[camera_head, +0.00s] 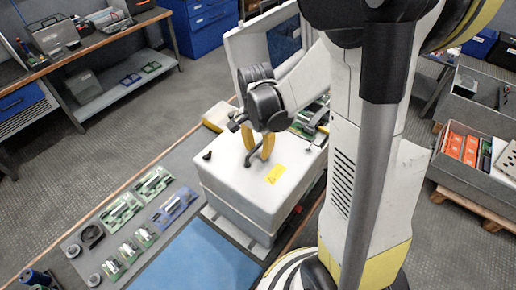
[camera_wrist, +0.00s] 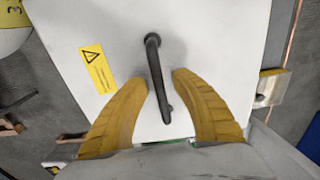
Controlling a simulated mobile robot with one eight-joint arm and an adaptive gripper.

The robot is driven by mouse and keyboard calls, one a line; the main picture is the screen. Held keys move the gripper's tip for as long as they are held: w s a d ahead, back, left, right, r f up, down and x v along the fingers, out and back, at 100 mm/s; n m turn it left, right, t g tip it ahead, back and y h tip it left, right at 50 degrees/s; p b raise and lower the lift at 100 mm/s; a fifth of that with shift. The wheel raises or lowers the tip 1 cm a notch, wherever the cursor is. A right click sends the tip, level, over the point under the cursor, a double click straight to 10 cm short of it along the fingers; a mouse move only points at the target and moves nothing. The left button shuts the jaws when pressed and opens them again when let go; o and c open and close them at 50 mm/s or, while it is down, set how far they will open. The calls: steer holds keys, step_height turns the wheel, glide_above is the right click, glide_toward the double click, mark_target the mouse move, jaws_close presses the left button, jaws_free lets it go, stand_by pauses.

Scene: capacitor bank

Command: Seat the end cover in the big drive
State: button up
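The white end cover (camera_head: 228,177) has a black bar handle and a yellow warning label. It lies flat on top of the pale grey box of the big drive (camera_head: 232,213); I cannot tell whether it is fully seated. My gripper (camera_head: 256,145) is over the cover at the handle. In the wrist view, the cover (camera_wrist: 220,45) fills the middle, with its handle (camera_wrist: 157,75) running between the two yellow fingers. My gripper (camera_wrist: 160,78) is open, with a gap on both sides of the handle. Part of the cover's near edge is hidden behind my gripper.
A bench mat to the left holds several green circuit modules (camera_head: 122,208) and black rings (camera_head: 92,236). A blue mat (camera_head: 208,258) lies in front of the drive. A grey crate (camera_head: 476,185) stands at the right.

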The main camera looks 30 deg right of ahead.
step_height(320, 180, up, 12)
steer(key=s+a+f+n+t+b, duration=0.2)
steer(key=s+a+n+b, duration=0.1)
steer(key=n+b, duration=0.1)
steer(key=s+a+f+n+t+b, duration=0.2)
steer(key=f+n+b, duration=0.1)
steer(key=n+b, duration=0.1)
steer(key=s+a+f+n+t+b, duration=0.2)
steer(key=s+a+f+n+b, duration=0.1)
steer(key=n+b, duration=0.1)
steer(key=shift+s+a+n+t, duration=0.3)
steer(key=shift+s+n, duration=0.05)
steer(key=shift+n, duration=0.05)
steer(key=shift+s+a+f+n+t, duration=0.2)
steer(key=shift+n+t, duration=0.1)
steer(key=shift+n, duration=0.1)
steer(key=shift+w, duration=0.1)
